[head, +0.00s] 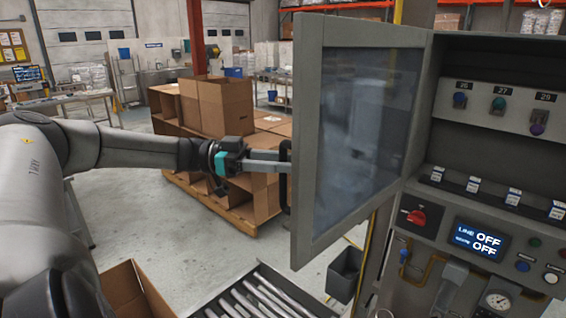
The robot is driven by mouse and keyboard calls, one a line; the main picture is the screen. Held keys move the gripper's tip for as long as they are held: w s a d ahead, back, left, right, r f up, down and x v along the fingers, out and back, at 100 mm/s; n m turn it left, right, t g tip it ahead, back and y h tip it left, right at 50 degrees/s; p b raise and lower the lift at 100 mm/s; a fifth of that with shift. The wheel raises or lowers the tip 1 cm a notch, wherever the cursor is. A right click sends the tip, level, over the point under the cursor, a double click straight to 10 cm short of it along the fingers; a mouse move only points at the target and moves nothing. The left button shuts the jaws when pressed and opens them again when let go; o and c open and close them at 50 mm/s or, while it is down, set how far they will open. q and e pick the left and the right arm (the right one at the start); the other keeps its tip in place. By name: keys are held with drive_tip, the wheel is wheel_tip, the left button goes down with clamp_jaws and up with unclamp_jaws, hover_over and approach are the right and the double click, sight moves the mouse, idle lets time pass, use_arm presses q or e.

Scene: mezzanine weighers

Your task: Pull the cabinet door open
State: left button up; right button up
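The cabinet door (359,130) is a grey frame around a dark, cloudy window. It stands swung well out from the grey control cabinet (464,145), hinged on its right side, so the panel inside shows. Its black upright handle (286,190) is at the door's left edge. My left gripper (284,161) reaches in from the left, with its fingertips at the upper part of the handle, and looks shut on it. The exact contact is small and partly hidden. My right gripper is not in view.
A roller conveyor (265,297) lies below the door, with an open cardboard box (134,290) to its left. A dark bin (345,272) stands under the door. Stacked cardboard boxes (226,104) stand behind my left gripper. Bare floor shows between.

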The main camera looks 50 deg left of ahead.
use_arm(q)
drive_tip(key=shift+o, duration=0.2)
drive_tip(key=shift+s+a, duration=0.1)
drive_tip(key=b+v, duration=0.3)
drive_tip(key=v, duration=1.2)
idle(0.4)
